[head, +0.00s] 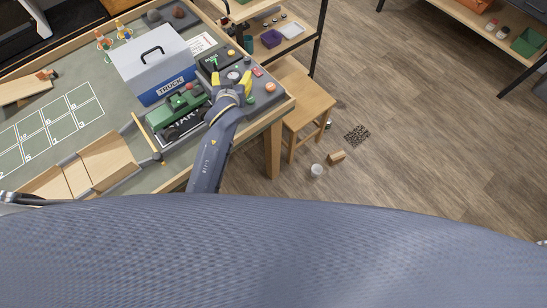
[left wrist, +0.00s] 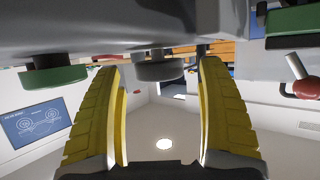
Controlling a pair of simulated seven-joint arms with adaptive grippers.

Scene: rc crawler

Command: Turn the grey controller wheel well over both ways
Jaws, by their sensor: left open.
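The grey controller wheel (head: 233,75) sits on the dark control panel (head: 262,100) at the table's right corner. My left gripper (head: 232,84) is over the panel at the wheel, with its yellow fingers spread. In the left wrist view, which looks turned over, the grey wheel (left wrist: 160,67) shows between the tips of my open left gripper (left wrist: 162,85). A gap shows on both sides of the wheel, so the fingers look apart from it. My right gripper is not in view.
A green knob (left wrist: 52,76) is beside the left gripper in the wrist view. A green truck (head: 182,104) and a blue-white TRUCK box (head: 153,62) stand close left. A wooden stool (head: 305,105) is beyond the table's edge.

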